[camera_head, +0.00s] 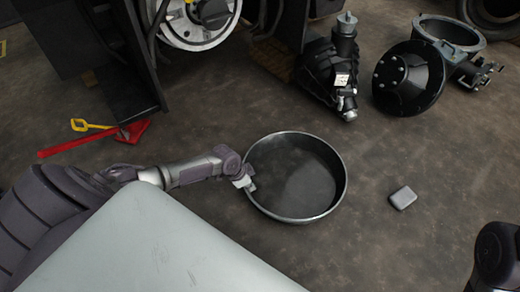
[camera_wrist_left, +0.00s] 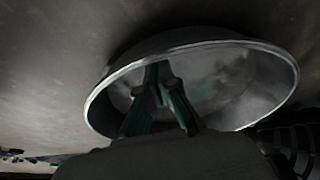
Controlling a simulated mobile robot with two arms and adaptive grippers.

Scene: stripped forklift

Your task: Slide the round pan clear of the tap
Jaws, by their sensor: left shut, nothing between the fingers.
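The round pan (camera_head: 296,178) is a shallow dark metal pan with a bright rim, lying on the floor in the middle of the head view. It also fills much of the left wrist view (camera_wrist_left: 235,90). My left gripper (camera_head: 247,183) is at the pan's left rim and is shut with nothing in it. In the left wrist view its fingers (camera_wrist_left: 160,85) overlap the pan's inside; whether they touch it I cannot tell. No part is clearly a tap; a black component with small metal fittings (camera_head: 345,75) stands behind the pan, apart from it. My right gripper is not in view.
A small grey block (camera_head: 402,198) lies right of the pan. A black flanged housing (camera_head: 410,78) sits at the back right. A red and yellow tool (camera_head: 100,137) lies at the left, near the dark machine frame (camera_head: 95,50). Floor around the pan is mostly clear.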

